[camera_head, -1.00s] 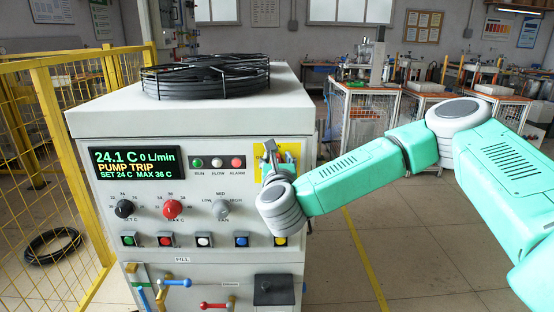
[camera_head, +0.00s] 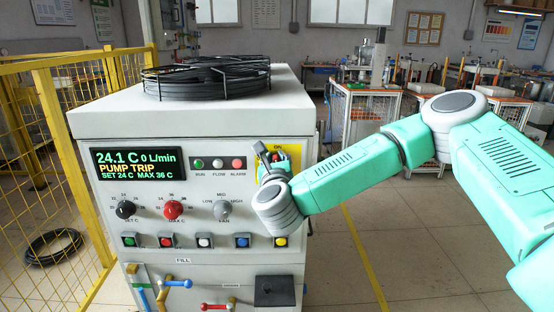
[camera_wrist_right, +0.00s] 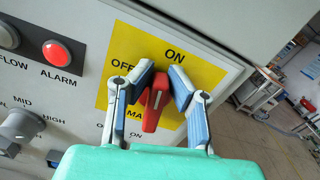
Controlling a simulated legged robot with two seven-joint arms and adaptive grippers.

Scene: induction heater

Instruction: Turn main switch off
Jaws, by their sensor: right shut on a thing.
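The main switch is a red handle (camera_wrist_right: 155,103) on a yellow plate (camera_wrist_right: 195,68) marked ON at the top and OFF at the left. The plate also shows at the upper right of the cabinet front in the head view (camera_head: 295,160), partly covered by my gripper. My right gripper (camera_head: 270,153) is at the plate. In the right wrist view its two blue-grey fingers (camera_wrist_right: 163,90) stand on either side of the handle, shut on it. The handle points roughly between ON and MAIN in that tilted view. My left gripper is not in view.
The cabinet front (camera_head: 150,240) holds a display (camera_head: 137,163) reading PUMP TRIP, knobs, lamps and several push buttons left of the switch. A black hose coil (camera_head: 205,78) lies on top. A yellow fence (camera_head: 50,150) stands at the left.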

